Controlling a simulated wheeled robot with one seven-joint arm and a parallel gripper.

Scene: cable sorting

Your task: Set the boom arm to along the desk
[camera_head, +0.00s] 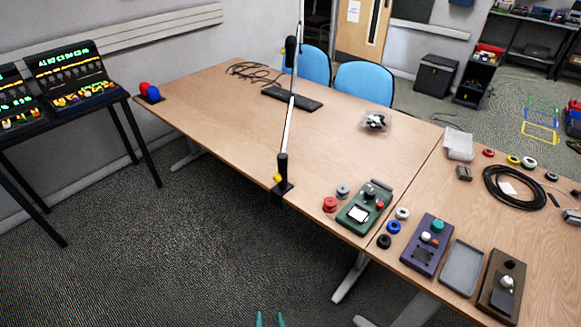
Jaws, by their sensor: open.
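The boom arm (289,120) is a thin pale pole with a dark joint near its top. It rises from a black clamp (283,187) at the front edge of the wooden desk (220,110). A yellow knob (278,178) sits on the left of the clamp. My gripper (270,319) shows only as two teal fingertips at the bottom edge, apart and empty, well short of the clamp.
A keyboard (291,98) and loose cables (254,72) lie behind the pole. More boxes and a cable coil (514,187) lie farther right. The carpet (170,250) before the desk is clear.

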